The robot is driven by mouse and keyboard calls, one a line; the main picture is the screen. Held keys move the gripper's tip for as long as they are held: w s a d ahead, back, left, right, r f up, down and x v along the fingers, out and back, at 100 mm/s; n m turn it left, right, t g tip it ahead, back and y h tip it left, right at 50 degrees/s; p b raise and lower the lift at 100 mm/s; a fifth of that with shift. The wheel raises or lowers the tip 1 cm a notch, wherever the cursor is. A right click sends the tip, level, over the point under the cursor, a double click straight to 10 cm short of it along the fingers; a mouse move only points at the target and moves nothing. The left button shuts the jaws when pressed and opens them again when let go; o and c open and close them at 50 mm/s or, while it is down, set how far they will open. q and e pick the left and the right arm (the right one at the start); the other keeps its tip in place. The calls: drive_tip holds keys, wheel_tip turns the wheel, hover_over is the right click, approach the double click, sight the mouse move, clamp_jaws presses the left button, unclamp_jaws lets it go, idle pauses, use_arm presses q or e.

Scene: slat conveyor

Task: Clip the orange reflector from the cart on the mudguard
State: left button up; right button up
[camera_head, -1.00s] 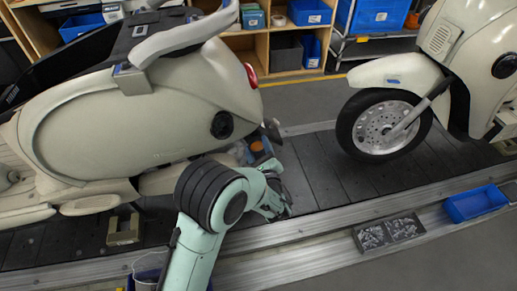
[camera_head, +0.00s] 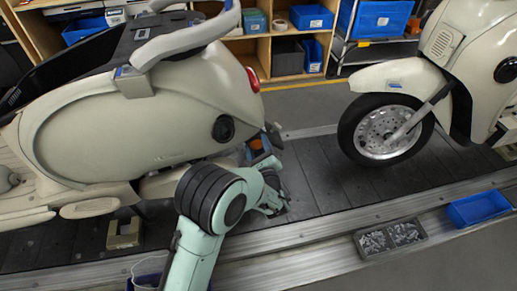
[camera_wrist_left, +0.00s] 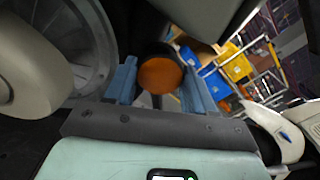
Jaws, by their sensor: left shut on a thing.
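The orange reflector (camera_wrist_left: 160,75) is a round disc between the two blue fingers of my left gripper (camera_wrist_left: 159,62) in the left wrist view. The gripper is shut on it. In the head view a small part of the reflector (camera_head: 255,143) shows by the left gripper (camera_head: 259,156), low behind the rear of the cream scooter (camera_head: 140,120). A dark piece, likely the mudguard (camera_head: 273,134), hangs at the scooter's tail beside the fingers. Whether the reflector touches it cannot be told. The right gripper is not seen.
A second scooter's front wheel (camera_head: 386,128) stands to the right on the slat conveyor (camera_head: 315,175). A grey tray of small parts (camera_head: 390,238) and a blue bin (camera_head: 478,207) lie along the near edge. The slats between the scooters are clear.

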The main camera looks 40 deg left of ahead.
use_arm(q)
drive_tip(key=shift+w+a, duration=0.25)
drive_tip(key=shift+a, duration=0.1)
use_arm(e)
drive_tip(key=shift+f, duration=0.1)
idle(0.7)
use_arm(q)
drive_tip(key=o, duration=1.1)
drive_tip(key=shift+d, duration=0.1)
drive_tip(key=p+v, duration=0.1)
drive_tip(key=v, duration=1.2)
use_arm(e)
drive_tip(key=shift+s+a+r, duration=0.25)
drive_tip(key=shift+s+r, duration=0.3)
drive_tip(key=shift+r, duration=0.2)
use_arm(q)
drive_tip(key=shift+s, duration=0.1)
